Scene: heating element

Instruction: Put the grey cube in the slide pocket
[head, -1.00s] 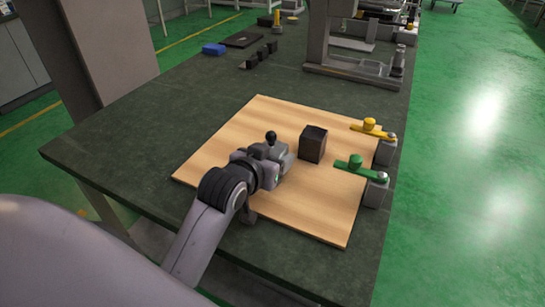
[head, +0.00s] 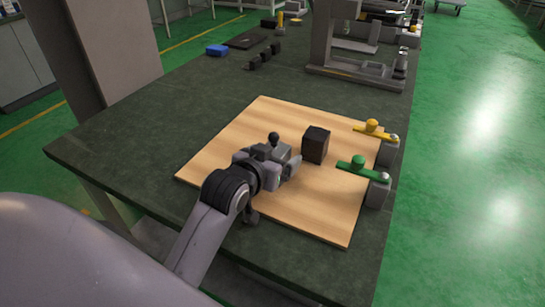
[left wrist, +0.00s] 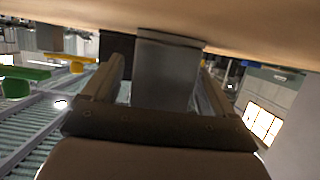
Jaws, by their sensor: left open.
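My left gripper (head: 281,154) is low over the right-centre of the wooden board, with its fingers spread. In the left wrist view, which is upside down, a grey block (left wrist: 167,70) stands between the two open fingers (left wrist: 165,95), close under the board surface. It looks like the grey cube. In the head view a grey shape with a black knob (head: 274,137) shows at the fingers; I cannot tell how much is cube. A dark box (head: 315,146) stands on the board just beyond the fingertips. I cannot make out the slide pocket. My right gripper is not in view.
The wooden board (head: 222,152) lies on a dark green table (head: 130,125). A yellow lever (head: 373,129) and a green lever (head: 361,167) sit at its right edge. Small black blocks (head: 265,57), a blue item (head: 217,50) and a grey stand (head: 335,65) are farther back.

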